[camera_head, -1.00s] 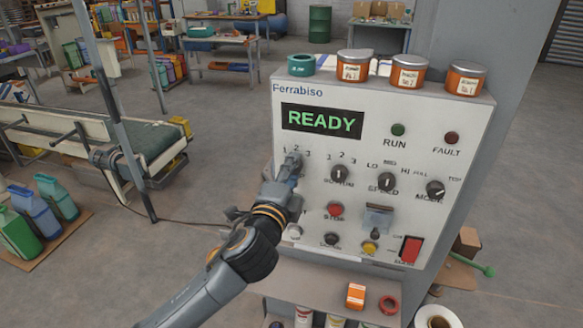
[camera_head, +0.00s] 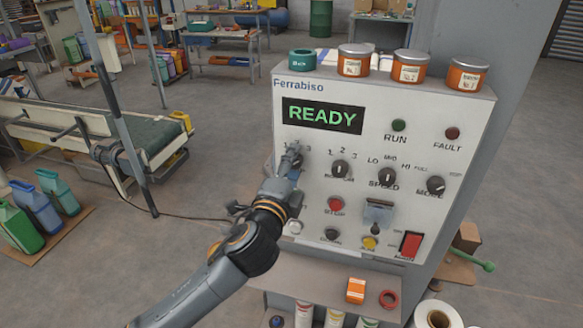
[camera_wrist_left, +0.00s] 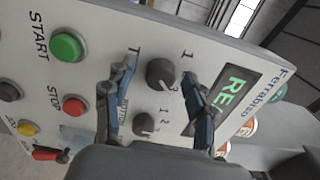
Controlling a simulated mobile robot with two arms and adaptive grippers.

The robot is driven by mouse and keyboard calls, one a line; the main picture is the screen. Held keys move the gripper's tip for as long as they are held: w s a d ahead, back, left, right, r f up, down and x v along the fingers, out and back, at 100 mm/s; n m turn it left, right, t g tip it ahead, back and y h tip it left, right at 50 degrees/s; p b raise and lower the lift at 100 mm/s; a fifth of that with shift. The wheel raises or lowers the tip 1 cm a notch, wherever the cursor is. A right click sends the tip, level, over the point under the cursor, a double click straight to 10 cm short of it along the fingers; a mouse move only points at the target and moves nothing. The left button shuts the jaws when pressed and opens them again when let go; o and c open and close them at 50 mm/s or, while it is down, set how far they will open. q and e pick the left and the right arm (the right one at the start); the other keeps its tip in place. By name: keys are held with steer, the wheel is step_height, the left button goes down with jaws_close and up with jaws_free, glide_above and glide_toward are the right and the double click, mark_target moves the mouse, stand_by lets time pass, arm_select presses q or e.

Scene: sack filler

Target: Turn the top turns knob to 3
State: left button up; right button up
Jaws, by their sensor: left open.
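The top turns knob (camera_wrist_left: 160,73) is a dark round knob on the white Ferrabiso panel (camera_head: 360,240). In the left wrist view it sits between the two fingertips of my left gripper (camera_wrist_left: 158,72). The fingers are open, one on each side, with visible gaps to the knob. My right gripper is not in view.
The display (camera_head: 322,116) reads READY. The speed knob (camera_head: 387,176) and mode knob (camera_head: 436,186) are further right. Below are the red stop button (camera_head: 335,204) and a red rocker switch (camera_head: 411,244). Jars (camera_head: 411,67) stand on top. A conveyor (camera_head: 140,140) is at left.

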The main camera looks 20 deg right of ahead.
arm_select(q)
steer(key=v, duration=1.2)
